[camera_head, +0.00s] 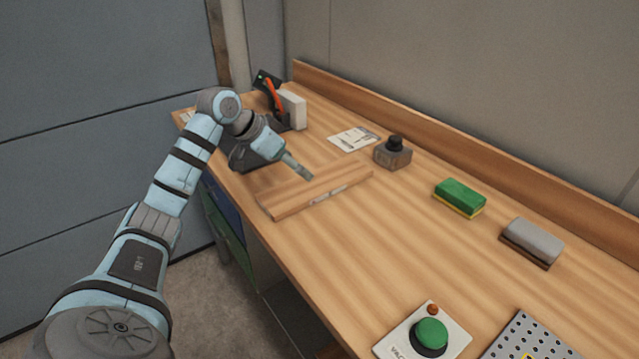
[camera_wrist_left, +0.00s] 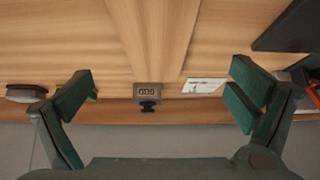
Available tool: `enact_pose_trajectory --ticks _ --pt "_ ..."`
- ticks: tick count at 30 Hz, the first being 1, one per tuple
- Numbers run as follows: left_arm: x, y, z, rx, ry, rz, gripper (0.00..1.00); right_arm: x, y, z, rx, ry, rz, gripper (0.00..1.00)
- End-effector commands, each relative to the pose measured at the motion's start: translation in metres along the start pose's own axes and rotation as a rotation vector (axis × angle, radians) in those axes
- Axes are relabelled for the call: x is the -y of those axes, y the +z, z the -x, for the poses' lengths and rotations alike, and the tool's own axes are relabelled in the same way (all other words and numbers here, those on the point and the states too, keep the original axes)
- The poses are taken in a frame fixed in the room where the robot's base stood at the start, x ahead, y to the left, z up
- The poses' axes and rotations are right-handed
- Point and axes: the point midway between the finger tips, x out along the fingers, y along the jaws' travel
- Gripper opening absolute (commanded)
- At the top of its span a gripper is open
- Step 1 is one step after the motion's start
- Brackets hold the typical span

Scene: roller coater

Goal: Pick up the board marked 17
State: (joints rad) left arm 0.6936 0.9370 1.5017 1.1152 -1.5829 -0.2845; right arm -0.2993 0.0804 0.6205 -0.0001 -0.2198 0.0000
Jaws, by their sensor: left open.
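My left gripper (camera_head: 303,172) is just above the board, pointing down to the right. In the left wrist view the board (camera_wrist_left: 152,35) runs as a pale strip between the two spread fingers of the left gripper (camera_wrist_left: 160,92). The fingers are open and hold nothing. My right gripper is in neither view.
A grey counter with a black knob (camera_head: 393,152) and a white card (camera_head: 354,139) stand behind the board. A green sponge (camera_head: 460,198) and grey eraser (camera_head: 532,242) lie to the right. A green button box (camera_head: 425,335) and a perforated plate (camera_head: 530,338) are near the front. Mid-bench is clear.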

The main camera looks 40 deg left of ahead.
Motion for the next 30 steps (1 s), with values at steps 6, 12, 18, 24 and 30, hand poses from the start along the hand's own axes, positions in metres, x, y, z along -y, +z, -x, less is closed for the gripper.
enact_pose_trajectory --ticks 6,12,18,24,30 --pt "-0.002 0.000 -0.038 0.000 0.003 0.000 1.00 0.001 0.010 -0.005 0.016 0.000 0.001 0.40" --pt "-0.009 0.002 -0.076 -0.001 0.004 0.000 1.00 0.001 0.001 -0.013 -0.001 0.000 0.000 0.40" --pt "-0.008 0.001 -0.087 0.001 0.000 -0.002 1.00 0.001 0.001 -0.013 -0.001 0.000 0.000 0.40" --pt "-0.008 0.001 -0.086 0.001 0.000 -0.002 0.84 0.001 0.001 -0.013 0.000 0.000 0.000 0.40" --pt "-0.008 0.001 -0.086 0.001 0.000 -0.001 0.52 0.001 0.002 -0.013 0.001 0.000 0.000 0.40"
